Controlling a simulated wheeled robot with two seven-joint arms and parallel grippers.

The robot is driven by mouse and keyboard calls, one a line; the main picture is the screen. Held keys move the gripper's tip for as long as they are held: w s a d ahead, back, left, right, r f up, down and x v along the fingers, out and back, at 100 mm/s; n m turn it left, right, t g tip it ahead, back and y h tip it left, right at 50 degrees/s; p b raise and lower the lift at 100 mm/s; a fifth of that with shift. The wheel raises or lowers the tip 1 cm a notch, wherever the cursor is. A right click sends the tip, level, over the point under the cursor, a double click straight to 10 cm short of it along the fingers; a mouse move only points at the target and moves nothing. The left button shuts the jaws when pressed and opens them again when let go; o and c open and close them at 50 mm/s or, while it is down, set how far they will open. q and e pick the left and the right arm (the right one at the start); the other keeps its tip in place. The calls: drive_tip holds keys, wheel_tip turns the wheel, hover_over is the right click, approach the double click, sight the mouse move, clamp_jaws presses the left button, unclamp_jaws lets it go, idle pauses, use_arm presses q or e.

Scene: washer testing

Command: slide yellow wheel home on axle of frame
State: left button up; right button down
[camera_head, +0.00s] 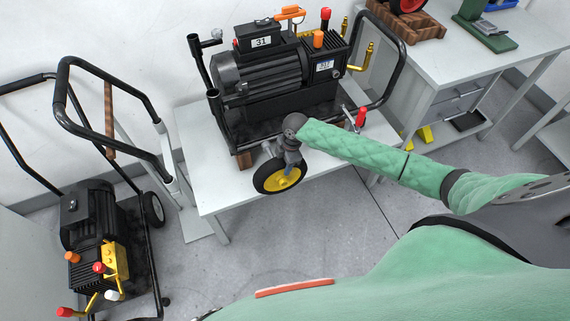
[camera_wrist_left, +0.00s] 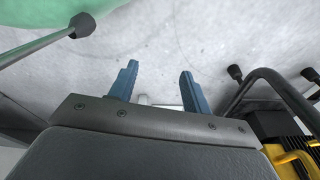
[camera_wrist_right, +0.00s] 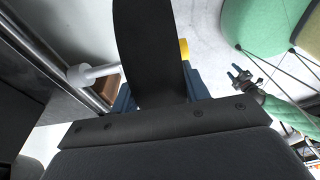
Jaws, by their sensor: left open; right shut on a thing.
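The yellow wheel (camera_head: 280,177) with a black tyre is at the front edge of the white table. My right gripper (camera_head: 279,157) is shut on it from above. In the right wrist view the black tyre (camera_wrist_right: 150,45) stands between the blue fingers, and a bit of yellow hub (camera_wrist_right: 183,48) shows on its right. A pale axle (camera_wrist_right: 97,73) runs up to the tyre's left side; whether it enters the hub is hidden. The frame (camera_head: 398,88) is black tubing around a motor unit.
The white table (camera_head: 205,180) carries the frame, which rests on wooden blocks (camera_head: 244,160). A second wheeled cart (camera_head: 100,215) with a motor stands on the floor at left. A workbench (camera_head: 450,60) with a wheel on a wooden stand is at upper right. Floor in front is clear.

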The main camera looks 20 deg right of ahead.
drive_tip(key=shift+w+a+b, duration=0.1)
drive_tip(key=shift+w+b, duration=0.4)
drive_tip(key=shift+w, duration=0.7)
use_arm(q)
wheel_tip(320, 180, up, 7)
drive_tip(key=w+d+b, duration=0.1)
drive_tip(key=d+b, duration=0.1)
drive_tip(key=shift+w+d+r+g+b, duration=0.2)
drive_tip(key=shift+w+d+g+b, duration=0.1)
drive_tip(key=shift+w+d, duration=0.1)
use_arm(e)
drive_tip(key=w, duration=0.5)
drive_tip(key=shift+r, duration=0.1)
idle(0.4)
drive_tip(key=shift+w, duration=0.1)
